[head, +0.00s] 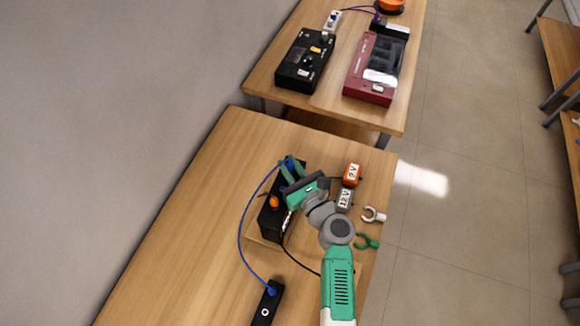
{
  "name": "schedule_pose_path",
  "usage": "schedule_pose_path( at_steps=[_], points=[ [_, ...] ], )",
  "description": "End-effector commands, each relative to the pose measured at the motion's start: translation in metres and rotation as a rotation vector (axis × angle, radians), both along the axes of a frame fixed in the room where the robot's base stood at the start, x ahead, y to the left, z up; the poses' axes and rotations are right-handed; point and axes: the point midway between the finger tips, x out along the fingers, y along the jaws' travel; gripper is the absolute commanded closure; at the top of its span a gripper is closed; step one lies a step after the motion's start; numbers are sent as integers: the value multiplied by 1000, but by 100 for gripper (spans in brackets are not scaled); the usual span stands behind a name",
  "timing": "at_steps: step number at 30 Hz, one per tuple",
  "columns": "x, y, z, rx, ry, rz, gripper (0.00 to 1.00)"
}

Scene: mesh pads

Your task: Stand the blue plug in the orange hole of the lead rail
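A blue lead (240,236) curves over the table with a blue plug at each end. One blue plug (290,163) is at the far end of a black box (273,222), right at my gripper (292,168). My green fingers are on either side of this plug; whether they touch it is unclear. The other blue plug (272,291) is at the far end of a black bar (265,308), perhaps the lead rail. A white ring shows on the bar, which the bottom edge cuts off. I see no orange hole on it. An orange knob or plug (274,202) is on the box.
Orange (352,173) and grey (344,200) labelled blocks stand right of my gripper. White (373,214) and green (366,241) clips lie near the right edge. A black cable runs from the box. The table's left side (190,235) is clear. Devices stand on a farther table (272,88).

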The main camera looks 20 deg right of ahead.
Motion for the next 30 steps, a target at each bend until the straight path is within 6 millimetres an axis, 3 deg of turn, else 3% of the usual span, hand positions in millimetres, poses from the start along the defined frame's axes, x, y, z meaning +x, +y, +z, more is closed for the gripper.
schedule_pose_path(
  at_steps=[3, 11, 20, 30],
  points=[
    [0, 0, 0, 0, 0, 0, 100],
    [0, 0, 2, -1, -1, 0, 100],
    [0, 1, 43, -3, -3, 1, 100],
    [-84, -21, 44, 0, 2, -3, 100]
  ],
)
